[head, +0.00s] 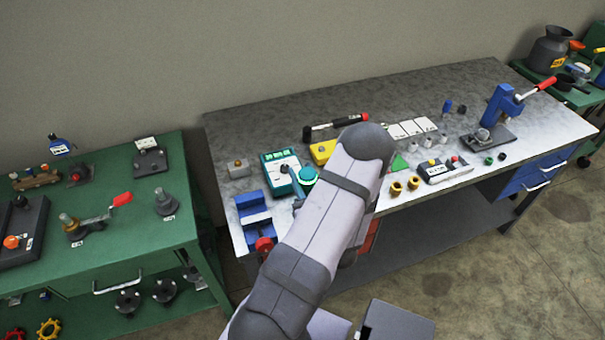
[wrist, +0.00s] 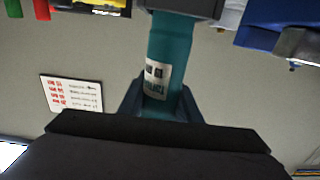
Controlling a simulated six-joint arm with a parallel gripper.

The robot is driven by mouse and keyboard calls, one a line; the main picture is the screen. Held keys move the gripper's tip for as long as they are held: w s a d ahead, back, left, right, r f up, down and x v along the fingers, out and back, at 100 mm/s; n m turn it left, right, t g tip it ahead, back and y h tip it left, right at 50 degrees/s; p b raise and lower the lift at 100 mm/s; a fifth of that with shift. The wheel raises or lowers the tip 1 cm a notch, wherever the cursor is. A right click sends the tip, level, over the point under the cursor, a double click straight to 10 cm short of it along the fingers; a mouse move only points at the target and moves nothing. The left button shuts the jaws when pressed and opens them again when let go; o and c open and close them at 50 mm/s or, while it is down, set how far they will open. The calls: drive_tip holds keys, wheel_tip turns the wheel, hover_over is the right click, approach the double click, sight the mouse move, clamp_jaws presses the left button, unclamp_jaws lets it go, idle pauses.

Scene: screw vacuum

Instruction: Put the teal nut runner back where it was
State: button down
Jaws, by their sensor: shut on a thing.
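The teal nut runner (wrist: 170,50) is between the fingers of my gripper (wrist: 163,98) in the wrist view. My gripper is shut on its body, and a white printed label faces the camera. Its far end is cut off by the top of that view or hidden by a grey block. In the head view a round teal top (head: 307,175) shows beside my arm, over the workbench (head: 270,125), next to a teal-framed box (head: 281,160). My arm hides most of the gripper there. I cannot tell whether the nut runner touches anything below.
A blue vise (head: 253,210) stands at the bench's front left. A yellow box (head: 322,152) and a red-and-black tool (head: 335,126) lie behind my arm. Brass fittings (head: 397,188) and a blue press (head: 500,105) are to the right. The back left bench top is clear.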

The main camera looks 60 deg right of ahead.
sight(309, 187)
drive_tip(key=shift+f+b, duration=0.5)
drive_tip(key=shift+b, duration=0.05)
drive_tip(key=shift+f, duration=0.15)
drive_tip(key=c, duration=1.3)
unclamp_jaws()
drive_tip(key=shift+f, duration=0.1)
drive_tip(key=shift+r+p, duration=0.7)
drive_tip(key=shift+r, duration=0.2)
drive_tip(key=v, duration=0.1)
drive_tip(key=b+v, duration=0.1)
drive_tip(key=v, duration=0.1)
drive_tip(key=b+v, duration=0.1)
drive_tip(key=shift+s+f, duration=0.2)
drive_tip(key=shift+f, duration=0.1)
drive_tip(key=shift+s+a+r, duration=0.15)
drive_tip(key=shift+s+a, duration=0.25)
drive_tip(key=shift+a, duration=0.15)
